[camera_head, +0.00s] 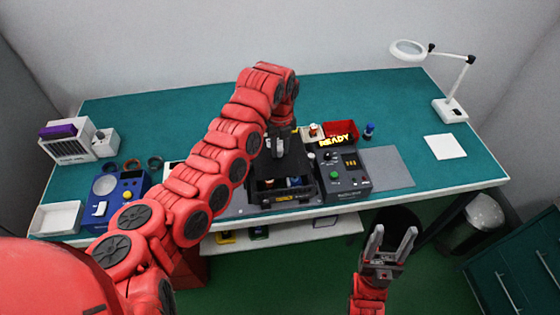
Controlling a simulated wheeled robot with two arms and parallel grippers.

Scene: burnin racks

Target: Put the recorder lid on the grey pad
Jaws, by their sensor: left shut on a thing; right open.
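The black recorder (283,197) stands near the front middle of the table, its box open at the front with small parts visible inside. My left gripper (280,147) is shut on the dark recorder lid (294,160), which is over the rear of the box. The arm and gripper partly hide the lid, and I cannot tell whether it touches the box. The grey pad (388,168) lies flat and bare at the right, beyond the control unit. My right gripper (390,243) is open and empty, in front of the table edge.
A dark control unit (342,176) with a green knob stands between recorder and pad. Behind it are a red bin (340,130), a yellow READY sign (333,141) and a blue bottle (369,131). A white card (444,146) and magnifier lamp (450,110) are further right.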

